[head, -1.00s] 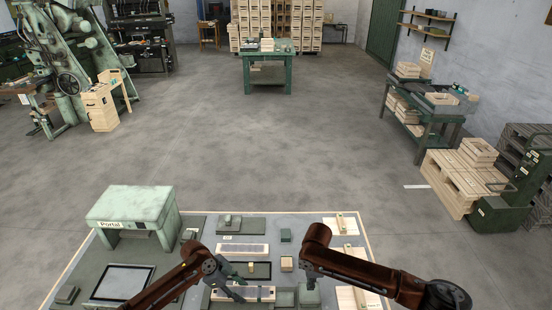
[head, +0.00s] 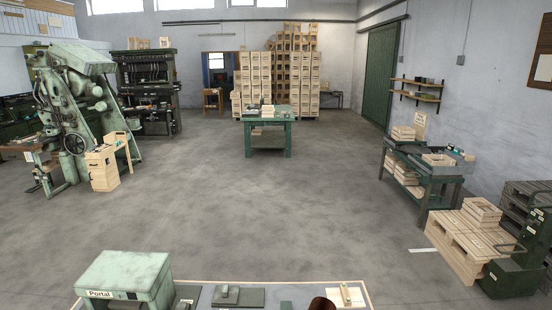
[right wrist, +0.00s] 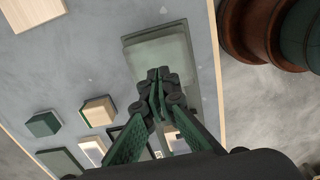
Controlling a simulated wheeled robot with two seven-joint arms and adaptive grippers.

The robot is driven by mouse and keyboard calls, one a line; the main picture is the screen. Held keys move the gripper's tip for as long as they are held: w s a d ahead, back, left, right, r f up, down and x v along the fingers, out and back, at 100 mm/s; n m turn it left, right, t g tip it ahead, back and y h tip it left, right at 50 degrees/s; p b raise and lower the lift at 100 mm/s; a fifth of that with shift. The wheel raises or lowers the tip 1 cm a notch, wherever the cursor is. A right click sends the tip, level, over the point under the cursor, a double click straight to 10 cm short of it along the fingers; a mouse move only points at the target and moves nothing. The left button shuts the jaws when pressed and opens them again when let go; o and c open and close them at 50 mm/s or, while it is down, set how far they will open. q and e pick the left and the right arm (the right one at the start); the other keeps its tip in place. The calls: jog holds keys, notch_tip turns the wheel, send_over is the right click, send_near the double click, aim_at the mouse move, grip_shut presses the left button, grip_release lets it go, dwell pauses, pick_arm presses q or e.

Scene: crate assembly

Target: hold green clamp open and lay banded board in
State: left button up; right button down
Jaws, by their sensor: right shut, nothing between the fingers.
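In the right wrist view my right gripper (right wrist: 158,76) is shut and empty, its fingertips together. Behind the fingertips is a flat grey-green plate (right wrist: 160,50); I cannot tell whether it is part of the green clamp or whether the fingers touch it. A pale wooden board (right wrist: 32,12) lies at the upper left; no band shows on the visible part. In the head view a small green block on a flat green base (head: 238,297) sits at the table's far edge; I cannot tell if it is the clamp. My left gripper is out of view.
The wrist view also shows a dark green block (right wrist: 43,123) and a wooden block with a green side (right wrist: 98,111). The green Portal stand (head: 125,275) is at the table's far left. A pale board with a wooden strip (head: 346,296) lies far right.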

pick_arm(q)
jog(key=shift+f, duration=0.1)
pick_arm(e)
jog(key=shift+f, duration=0.4)
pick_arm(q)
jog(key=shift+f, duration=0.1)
pick_arm(e)
jog(key=shift+f, duration=0.35)
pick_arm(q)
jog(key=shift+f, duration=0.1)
pick_arm(e)
jog(key=shift+f, duration=0.35)
pick_arm(q)
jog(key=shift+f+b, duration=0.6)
jog(key=shift+b, duration=0.2)
pick_arm(e)
jog(key=shift+s+f, duration=0.1)
jog(key=shift+f, duration=1.9)
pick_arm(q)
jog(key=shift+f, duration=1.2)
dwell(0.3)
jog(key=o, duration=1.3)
